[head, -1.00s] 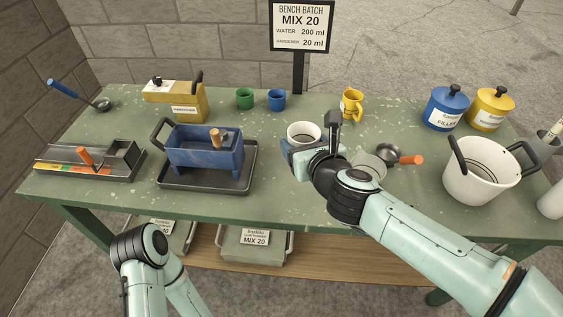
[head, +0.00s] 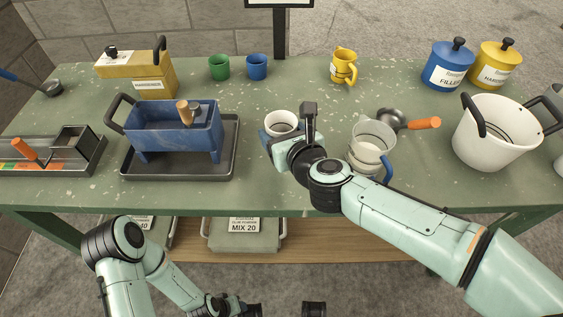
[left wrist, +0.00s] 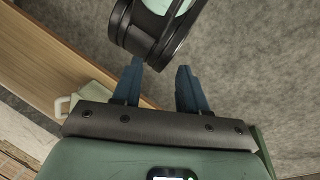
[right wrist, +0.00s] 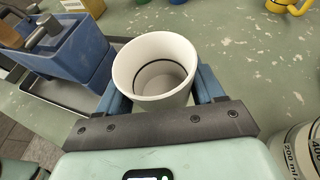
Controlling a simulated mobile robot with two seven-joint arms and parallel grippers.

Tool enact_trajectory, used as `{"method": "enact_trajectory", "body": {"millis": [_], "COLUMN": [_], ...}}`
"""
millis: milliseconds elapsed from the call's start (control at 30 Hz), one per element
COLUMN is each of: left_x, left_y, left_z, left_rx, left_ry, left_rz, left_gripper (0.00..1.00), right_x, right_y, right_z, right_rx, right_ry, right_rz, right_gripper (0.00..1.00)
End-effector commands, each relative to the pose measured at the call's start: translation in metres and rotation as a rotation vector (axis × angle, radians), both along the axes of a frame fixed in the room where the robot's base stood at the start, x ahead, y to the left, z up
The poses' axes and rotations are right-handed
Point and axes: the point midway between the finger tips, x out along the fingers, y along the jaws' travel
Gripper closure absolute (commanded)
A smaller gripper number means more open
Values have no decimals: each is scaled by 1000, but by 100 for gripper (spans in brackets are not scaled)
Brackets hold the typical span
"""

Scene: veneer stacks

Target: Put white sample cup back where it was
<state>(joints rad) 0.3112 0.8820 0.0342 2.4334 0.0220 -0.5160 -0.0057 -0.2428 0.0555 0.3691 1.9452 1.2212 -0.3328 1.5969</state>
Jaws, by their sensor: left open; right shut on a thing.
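The white sample cup (head: 282,124) is upright near the middle of the bench, between the blue tub and a clear measuring jug. My right gripper (head: 281,137) is shut on it; in the right wrist view the cup (right wrist: 155,75) sits between the two blue fingers and looks empty, with a dark line inside. I cannot tell whether its base touches the bench, because the gripper hides it. My left gripper (left wrist: 158,85) is open and empty in the left wrist view, in front of the bench, with a dark arm joint close beyond its fingers.
The blue tub (head: 150,130) stands in a dark tray (head: 133,171) to the left. The measuring jug (head: 370,149) and a ladle with an orange handle (head: 424,123) are close on the right. A white bucket (head: 490,140) stands farther right. Green (head: 219,67) and blue (head: 257,66) cups stand behind.

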Motion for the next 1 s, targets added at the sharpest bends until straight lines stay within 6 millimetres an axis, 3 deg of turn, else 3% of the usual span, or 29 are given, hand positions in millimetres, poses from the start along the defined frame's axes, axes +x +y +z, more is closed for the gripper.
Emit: {"method": "enact_trajectory", "body": {"millis": [33,100,367,500,733,1000], "left_x": [10,21,42,57,28,22], "left_y": [5,11,21,30,35,36], "left_z": [-13,-21,-31,-43,-73,-75], "left_rx": [13,28,54,75,75,73], "left_ry": [-24,-54,-110,-149,-48,-28], "left_rz": [11,24,45,62,64,64], "left_gripper": [57,57,57,57,57,57], "right_x": [1,1,0,1,0,0], "right_y": [0,0,0,0,0,0], "right_z": [-15,-24,-39,-56,-78,-79], "right_rx": [0,-1,0,0,0,0], "right_ry": [2,2,0,1,1,-1], "right_rz": [0,0,-1,-1,-1,-1], "right_gripper": [66,66,66,66,66,66]}}
